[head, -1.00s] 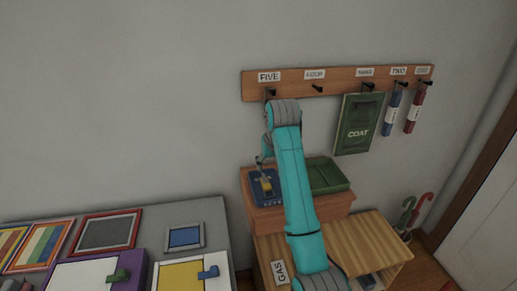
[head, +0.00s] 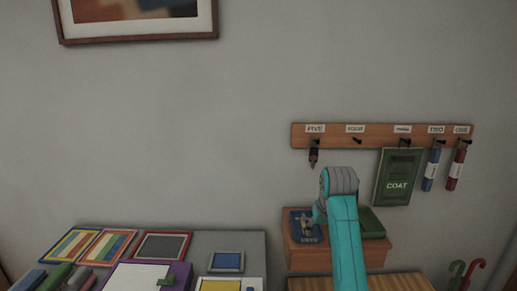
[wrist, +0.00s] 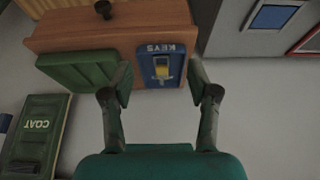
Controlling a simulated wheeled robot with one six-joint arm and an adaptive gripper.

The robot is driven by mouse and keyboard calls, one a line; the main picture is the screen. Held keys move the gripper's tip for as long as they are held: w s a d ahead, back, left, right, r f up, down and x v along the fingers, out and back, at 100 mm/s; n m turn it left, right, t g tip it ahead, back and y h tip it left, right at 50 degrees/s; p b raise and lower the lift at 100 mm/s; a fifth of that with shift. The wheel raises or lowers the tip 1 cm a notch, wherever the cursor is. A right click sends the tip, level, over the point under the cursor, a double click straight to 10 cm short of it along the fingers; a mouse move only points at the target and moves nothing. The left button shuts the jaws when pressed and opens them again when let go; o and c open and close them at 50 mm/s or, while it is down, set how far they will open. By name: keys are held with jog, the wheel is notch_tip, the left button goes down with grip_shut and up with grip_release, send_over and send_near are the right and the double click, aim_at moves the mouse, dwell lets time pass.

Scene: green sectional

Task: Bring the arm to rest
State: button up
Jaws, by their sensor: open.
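My teal arm (head: 345,235) rises in front of the wooden shelf in the head view, its grey-capped joint (head: 341,181) below the hook rail. My gripper (wrist: 160,81) is open in the wrist view, with nothing between its fingers. Beyond the fingers is the blue KEYS tray (wrist: 151,74), upside down in this view, with a small yellow and grey item (wrist: 162,69) on it. The tray (head: 297,228) also shows beside my arm in the head view. The arm partly hides the shelf and the green tray (head: 371,224).
The hook rail (head: 383,135) is on the wall; a dark small item (head: 313,158) hangs under FIVE. A green COAT pouch (head: 397,177) and blue (head: 431,171) and red (head: 458,169) rolls hang to its right. A grey table (head: 200,243) with frames stands left. Umbrellas (head: 470,274) stand right.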

jog(key=s+f+t, duration=0.1)
jog(key=s+f, duration=0.3)
jog(key=f, duration=0.6)
jog(key=s+f+t, duration=0.1)
jog(key=s+f, duration=0.3)
jog(key=f, duration=0.7)
jog(key=s+f+t, duration=0.2)
jog(key=s+f, duration=0.4)
jog(key=s, duration=0.3)
jog(key=s+f+t, duration=0.1)
jog(key=s+f, duration=0.5)
jog(key=s, duration=0.4)
jog(key=s+r+t, duration=0.1)
jog(key=s+r, duration=0.1)
jog(key=s, duration=0.8)
jog(key=s+r+t, duration=0.2)
jog(key=s, duration=0.9)
jog(key=s+r+t, duration=0.2)
jog(key=s+r, duration=1.2)
jog(key=shift+s+r, duration=0.2)
jog(key=shift+r, duration=0.05)
